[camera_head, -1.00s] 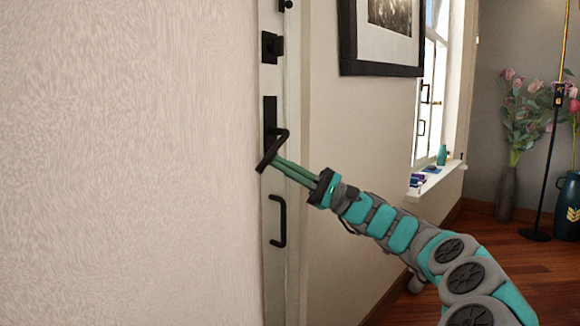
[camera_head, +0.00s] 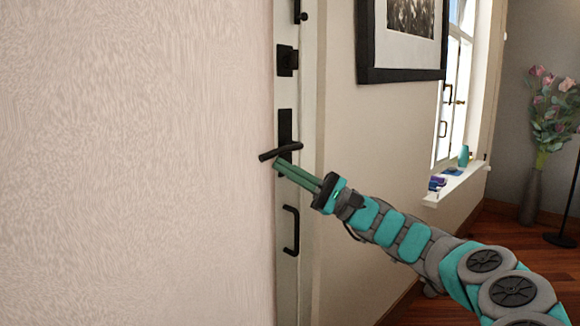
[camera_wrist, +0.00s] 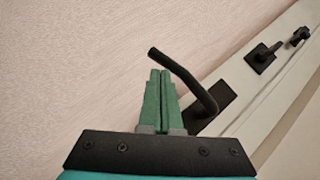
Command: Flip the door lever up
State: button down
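The black door lever (camera_head: 281,152) sticks out from a dark plate (camera_head: 285,124) on the narrow white door. In the head view it lies close to level, its free end to the left and slightly lower. My gripper (camera_head: 277,166) has its green fingers together just below the lever, with no object visible between them. In the wrist view the lever (camera_wrist: 185,72) passes beside and beyond the fingertips (camera_wrist: 160,72). I cannot tell whether the fingers touch the lever.
A black pull handle (camera_head: 291,230) is below the lever and a square black lock (camera_head: 287,60) is above it. A textured pale wall (camera_head: 130,160) fills the left. A framed picture (camera_head: 402,40) and a window sill (camera_head: 460,182) are at right.

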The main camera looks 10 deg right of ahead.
jog(key=shift+s+a+r, duration=0.1)
jog(key=shift+a+r, duration=0.05)
jog(key=shift+r, duration=0.1)
dwell(0.5)
jog(key=s+d+f+b, duration=0.1)
jog(key=s+d+f, duration=0.1)
jog(key=f, duration=0.3)
jog(key=s+d+f+b, duration=0.1)
jog(key=s+d+f, duration=0.1)
jog(key=f, duration=0.4)
jog(key=shift+d+f, duration=0.25)
jog(key=shift+d, duration=0.25)
jog(key=shift+s, duration=0.1)
